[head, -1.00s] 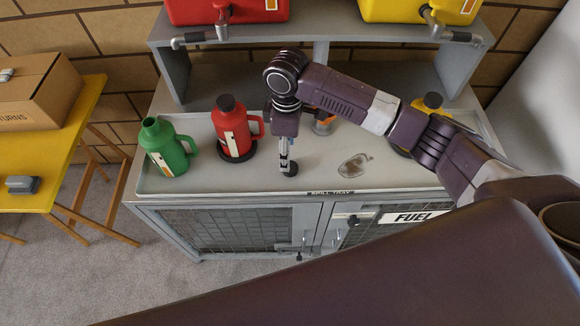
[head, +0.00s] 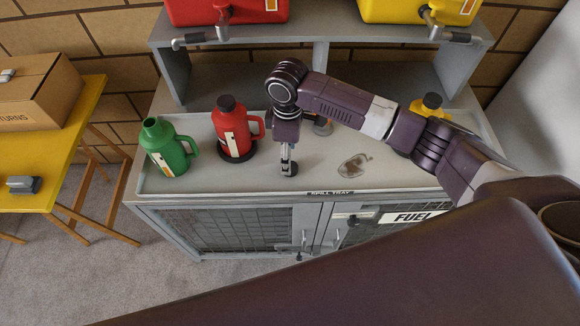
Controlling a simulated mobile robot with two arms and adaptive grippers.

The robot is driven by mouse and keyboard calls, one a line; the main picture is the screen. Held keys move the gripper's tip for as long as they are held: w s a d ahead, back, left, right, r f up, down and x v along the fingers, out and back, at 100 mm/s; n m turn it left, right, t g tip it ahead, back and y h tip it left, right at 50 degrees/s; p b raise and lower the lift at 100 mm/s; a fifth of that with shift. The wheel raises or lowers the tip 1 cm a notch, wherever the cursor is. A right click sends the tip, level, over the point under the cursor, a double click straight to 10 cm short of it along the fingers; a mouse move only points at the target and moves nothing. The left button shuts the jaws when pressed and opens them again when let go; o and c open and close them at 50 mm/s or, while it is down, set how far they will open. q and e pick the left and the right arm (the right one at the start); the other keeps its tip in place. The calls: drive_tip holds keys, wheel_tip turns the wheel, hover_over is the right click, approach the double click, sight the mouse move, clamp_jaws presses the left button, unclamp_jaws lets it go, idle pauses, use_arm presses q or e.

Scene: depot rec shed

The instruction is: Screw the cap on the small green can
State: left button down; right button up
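The small green can (head: 168,150) stands upright on the left of the grey tray (head: 205,182), its neck open and uncapped. My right gripper (head: 289,166) points down over the tray, to the right of the green can and the red can. A small dark round piece (head: 290,171), which looks like the cap, is at its fingertips at about tray level. I see the fingers nearly edge-on and small, so I cannot tell whether they are shut on it. My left gripper is not in view.
A red can (head: 232,128) with a dark cap stands beside the green can. A yellow can (head: 430,106) is partly hidden behind my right arm. A clear puddle-like patch (head: 355,166) lies on the tray. Red (head: 250,10) and yellow (head: 400,10) containers with taps sit on the shelf above.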

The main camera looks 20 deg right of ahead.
drive_tip(key=f+p, duration=0.1)
drive_tip(key=f, duration=0.4)
drive_tip(key=shift+d, duration=0.2)
drive_tip(key=c, duration=0.9)
